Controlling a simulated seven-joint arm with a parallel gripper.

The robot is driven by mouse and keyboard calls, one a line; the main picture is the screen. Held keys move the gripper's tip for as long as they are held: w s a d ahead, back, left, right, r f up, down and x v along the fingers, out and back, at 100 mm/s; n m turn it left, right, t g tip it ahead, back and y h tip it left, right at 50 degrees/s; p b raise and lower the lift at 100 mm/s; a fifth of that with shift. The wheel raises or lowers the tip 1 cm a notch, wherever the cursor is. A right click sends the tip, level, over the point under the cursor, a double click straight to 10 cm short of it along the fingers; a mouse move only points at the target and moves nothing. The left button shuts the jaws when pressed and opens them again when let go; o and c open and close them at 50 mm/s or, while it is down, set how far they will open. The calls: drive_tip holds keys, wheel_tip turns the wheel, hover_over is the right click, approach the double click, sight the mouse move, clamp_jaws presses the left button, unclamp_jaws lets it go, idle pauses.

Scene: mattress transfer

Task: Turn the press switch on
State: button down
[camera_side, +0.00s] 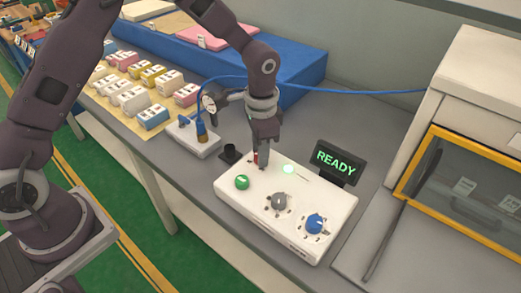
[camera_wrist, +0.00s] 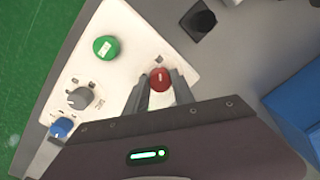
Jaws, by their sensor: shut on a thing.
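The white control box (camera_side: 235,205) sits on the grey bench and carries a green button (camera_side: 242,182), a grey knob (camera_side: 278,201), a blue knob (camera_side: 315,223) and a red knob (camera_wrist: 160,79). My gripper (camera_side: 262,164) points down at the box's back left corner. In the wrist view, my gripper (camera_wrist: 160,88) has its two fingers on either side of the red knob, shut on it. In the side view the fingers hide most of the red knob.
A small black holder (camera_side: 230,154) and a white pump unit with a gauge (camera_side: 194,138) stand left of the box. Several small packs (camera_side: 131,97) and a blue mattress-like block (camera_side: 290,85) lie farther back. A white machine with a yellow-framed window (camera_side: 455,185) stands right.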

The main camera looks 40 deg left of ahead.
idle(0.4)
drive_tip(key=c, duration=1.1)
unclamp_jaws()
drive_tip(key=shift+o, duration=0.2)
wheel_tip(320, 180, up, 7)
drive_tip(key=shift+s+d+r, duration=0.1)
drive_tip(key=s+a+r+n+t, duration=0.25)
drive_tip(key=s+r, duration=0.25)
drive_tip(key=r, duration=0.4)
drive_tip(key=s+a+r+n+t, duration=0.1)
drive_tip(key=s+a+r+n, duration=0.1)
drive_tip(key=s, duration=0.8)
drive_tip(key=s+a+r+n+t, duration=0.2)
drive_tip(key=s+a+r, duration=0.1)
drive_tip(key=s, duration=0.8)
drive_tip(key=shift+s+r, duration=0.3)
drive_tip(key=shift+r, duration=0.15)
